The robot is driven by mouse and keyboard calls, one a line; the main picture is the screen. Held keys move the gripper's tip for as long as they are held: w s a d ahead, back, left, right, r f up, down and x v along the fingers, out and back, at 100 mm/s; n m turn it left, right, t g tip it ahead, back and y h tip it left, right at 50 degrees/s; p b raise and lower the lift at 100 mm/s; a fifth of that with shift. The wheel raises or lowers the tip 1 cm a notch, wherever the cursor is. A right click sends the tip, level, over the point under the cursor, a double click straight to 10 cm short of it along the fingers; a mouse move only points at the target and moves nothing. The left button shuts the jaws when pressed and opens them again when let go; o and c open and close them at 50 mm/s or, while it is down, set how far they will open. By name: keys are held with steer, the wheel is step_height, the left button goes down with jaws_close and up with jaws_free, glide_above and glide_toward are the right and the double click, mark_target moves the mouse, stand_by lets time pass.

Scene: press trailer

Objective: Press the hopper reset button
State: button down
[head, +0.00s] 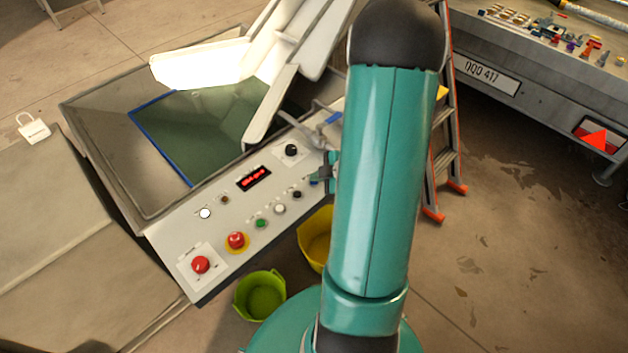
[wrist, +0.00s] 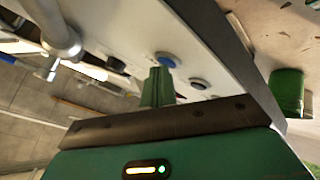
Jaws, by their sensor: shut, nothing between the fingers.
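The sloped grey control panel (head: 225,215) carries a row of buttons along its lower edge. A blue button (wrist: 166,60) shows in the wrist view right by the tips of my gripper (wrist: 158,72); I cannot tell whether they touch. A black button (wrist: 200,84) sits beside it. In the head view my gripper (head: 319,174) is at the panel's right end, partly hidden by my arm. The gripper is shut and empty. The row also has a black button (head: 297,194), a white button (head: 280,208) and a green button (head: 261,223). The labels are too small to read.
Two red mushroom buttons (head: 201,264) (head: 236,240) are at the panel's left. A black knob (head: 291,150) and red display (head: 254,178) sit higher. A green bucket (head: 261,295) and yellow bucket (head: 316,240) stand below. An orange ladder (head: 447,150) stands behind my arm.

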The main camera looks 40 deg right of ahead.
steer(key=shift+r, duration=0.8)
step_height(320, 180, up, 5)
stand_by(0.5)
stand_by(0.7)
